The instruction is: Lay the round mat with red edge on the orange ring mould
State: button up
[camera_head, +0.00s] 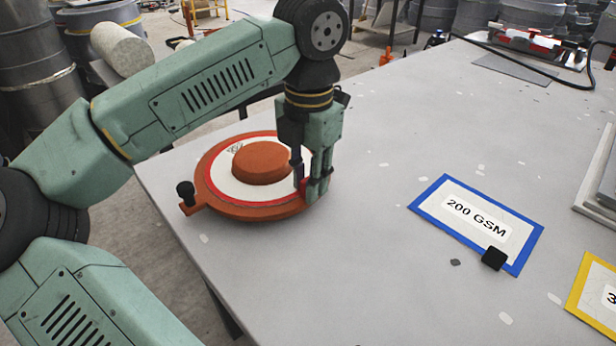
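The orange ring mould (225,149) lies on the grey table near its left edge, with a raised round orange hub (262,163) in its middle. The round white mat with red edge (226,183) lies around the hub, over the mould's ring, and looks about level. Whether it touches the mould all round is not clear. My gripper (311,187) points down at the right side of the mat and mould, with its fingertips at the mat's red edge. The fingers hide that part of the rim, and whether they pinch the mat cannot be seen.
The mould's handle with a black knob (185,192) sticks out at left. A blue-edged sheet marked 200 GSM (476,219) with a black block (494,258) lies to the right. A yellow-edged sheet (592,297) lies at lower right.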

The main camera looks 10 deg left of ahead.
jog(key=shift+o, duration=1)
notch_tip(320, 180, up, 12)
